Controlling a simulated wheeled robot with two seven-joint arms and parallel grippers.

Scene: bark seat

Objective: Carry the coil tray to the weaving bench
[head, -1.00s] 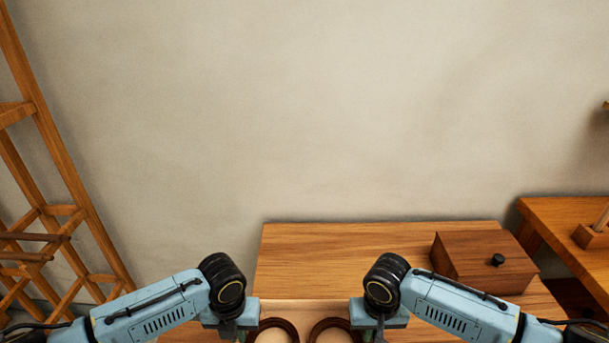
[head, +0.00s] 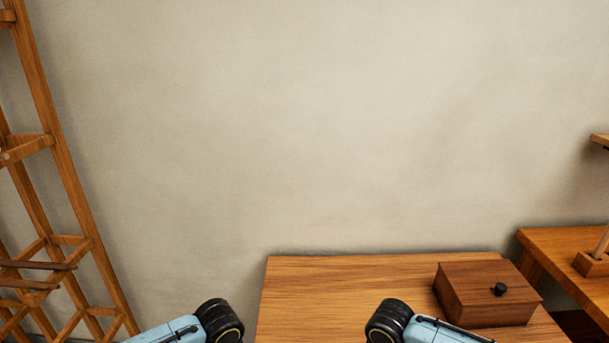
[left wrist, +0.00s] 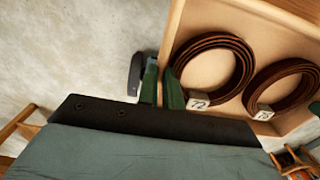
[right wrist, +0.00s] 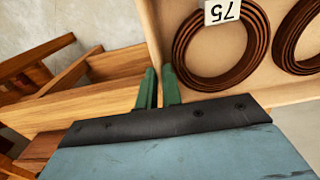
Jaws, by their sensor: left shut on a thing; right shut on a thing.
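The light wooden coil tray (left wrist: 174,32) shows in the left wrist view with two brown coils (left wrist: 212,70) lying in it, each with a white number tag. It also shows in the right wrist view (right wrist: 152,30), with a coil (right wrist: 220,45) tagged 75 and part of another. My left gripper (left wrist: 160,82) has its green fingers shut on one tray wall. My right gripper (right wrist: 159,84) is shut on a tray wall too. The tray and both grippers are below the head view's edge. I cannot tell which wooden top is the weaving bench.
A wooden table (head: 340,285) stands against the wall, with a dark lidded box (head: 487,292) on its right part. Another wooden table (head: 560,243) stands at the right, bearing a small block with a rod (head: 592,262). A wooden rack (head: 65,170) stands at the left.

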